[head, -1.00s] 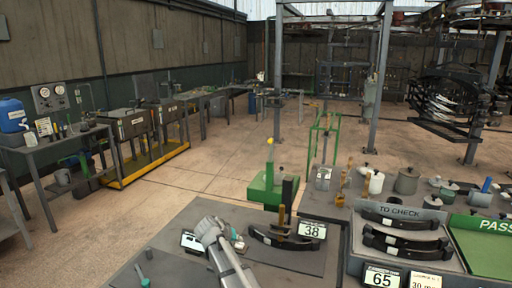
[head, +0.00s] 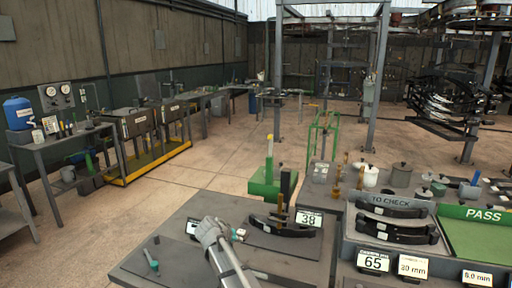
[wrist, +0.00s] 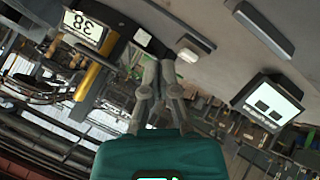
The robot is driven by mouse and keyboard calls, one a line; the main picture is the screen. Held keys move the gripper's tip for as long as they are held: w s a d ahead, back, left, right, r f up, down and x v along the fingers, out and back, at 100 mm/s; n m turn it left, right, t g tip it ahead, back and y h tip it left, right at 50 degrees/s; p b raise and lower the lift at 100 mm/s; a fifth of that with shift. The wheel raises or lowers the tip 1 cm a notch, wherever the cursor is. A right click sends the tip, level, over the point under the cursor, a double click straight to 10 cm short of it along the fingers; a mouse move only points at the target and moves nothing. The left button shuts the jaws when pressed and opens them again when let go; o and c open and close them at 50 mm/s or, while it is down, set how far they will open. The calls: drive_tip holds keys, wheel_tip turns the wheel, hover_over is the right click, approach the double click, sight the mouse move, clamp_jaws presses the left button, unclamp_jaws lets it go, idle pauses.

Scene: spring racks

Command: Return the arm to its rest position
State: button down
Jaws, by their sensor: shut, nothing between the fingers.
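My arm (head: 226,256) reaches up from the bottom edge of the head view, over the grey table. My gripper (wrist: 166,68) shows in the wrist view, with its grey fingers together and nothing between them, in front of my teal wrist housing. In the head view I cannot make out the fingers clearly. The wrist view is tilted far over, with the 38 sign (wrist: 82,28) at its upper left. The fingers appear clear of the objects around them.
A black leaf spring (head: 280,228) and the 38 sign (head: 308,219) are on the table just right of my arm. The TO CHECK tray (head: 393,203) holds dark springs, beside the green PASS tray (head: 485,214). A green stand (head: 268,182) is behind. Open floor (head: 200,178) lies to the left.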

drive_tip(key=s+d+f+g, duration=0.1)
drive_tip(key=s+d, duration=0.2)
drive_tip(key=d, duration=0.2)
drive_tip(key=s+d+f+g+y, duration=0.1)
drive_tip(key=s+d, duration=0.3)
drive_tip(key=d, duration=0.1)
drive_tip(key=s+d+f+m+g, duration=0.1)
drive_tip(key=s+d+g, duration=0.1)
drive_tip(key=s+d, duration=0.2)
drive_tip(key=shift+d+f+y, duration=0.3)
drive_tip(key=shift+d+f, duration=0.1)
drive_tip(key=shift+d, duration=0.2)
drive_tip(key=shift+g+y, duration=0.9)
drive_tip(key=s+d, duration=0.1)
drive_tip(key=s, duration=0.1)
drive_tip(key=s+d+f, duration=0.1)
drive_tip(key=s+d, duration=0.1)
drive_tip(key=s, duration=0.1)
drive_tip(key=s+d, duration=0.2)
drive_tip(key=shift+s+d+f, duration=0.15)
drive_tip(key=shift+s+d, duration=0.05)
drive_tip(key=shift+s, duration=0.05)
drive_tip(key=s+d, duration=0.1)
drive_tip(key=s, duration=0.1)
drive_tip(key=s+d+g+y, duration=0.1)
drive_tip(key=s, duration=0.1)
drive_tip(key=s+d+y, duration=0.1)
drive_tip(key=s, duration=0.2)
drive_tip(key=shift+f, duration=0.25)
